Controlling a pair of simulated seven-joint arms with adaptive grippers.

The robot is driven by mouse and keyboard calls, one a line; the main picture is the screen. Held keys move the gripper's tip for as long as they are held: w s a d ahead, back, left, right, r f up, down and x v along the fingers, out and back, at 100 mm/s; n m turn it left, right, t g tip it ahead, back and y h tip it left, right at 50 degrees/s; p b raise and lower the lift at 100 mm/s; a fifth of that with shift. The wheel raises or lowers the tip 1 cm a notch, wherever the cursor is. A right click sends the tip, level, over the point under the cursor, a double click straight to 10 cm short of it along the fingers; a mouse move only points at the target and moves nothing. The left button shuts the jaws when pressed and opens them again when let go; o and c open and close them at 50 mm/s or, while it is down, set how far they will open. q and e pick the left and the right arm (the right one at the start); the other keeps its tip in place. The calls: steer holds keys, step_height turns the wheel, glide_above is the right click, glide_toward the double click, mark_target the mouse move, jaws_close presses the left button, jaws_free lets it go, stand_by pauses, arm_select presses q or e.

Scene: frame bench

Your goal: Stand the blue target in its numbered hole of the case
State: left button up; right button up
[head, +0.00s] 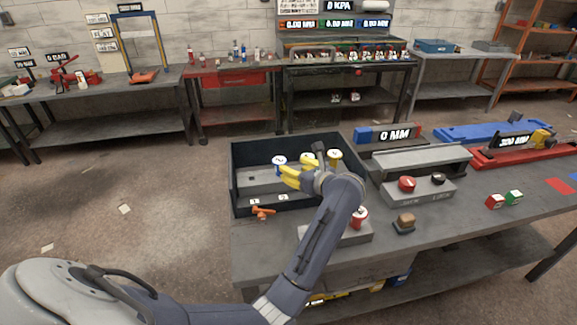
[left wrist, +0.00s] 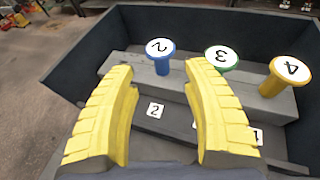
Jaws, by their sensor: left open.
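The blue target (left wrist: 161,56), with a white top marked 2, stands upright on the grey stepped block (left wrist: 138,66) inside the dark case (left wrist: 62,72). Its foot meets the block, but the hole itself is hidden. It also shows in the head view (head: 279,160). My left gripper (head: 287,174) is open and empty over the case. In the left wrist view its yellow fingers (left wrist: 160,70) point toward the blue target, which appears between and beyond the tips. The green target (left wrist: 221,59) marked 3 and the yellow target (left wrist: 285,75) marked 4 stand to its right.
Number tags 2 (left wrist: 155,110) and 1 (left wrist: 257,136) lie on the lower front part of the case. A red target (head: 359,215) stands on a grey block right of my arm. An orange item (head: 262,212) lies at the case's front.

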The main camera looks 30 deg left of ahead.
arm_select(q)
steer(key=shift+v, duration=0.95)
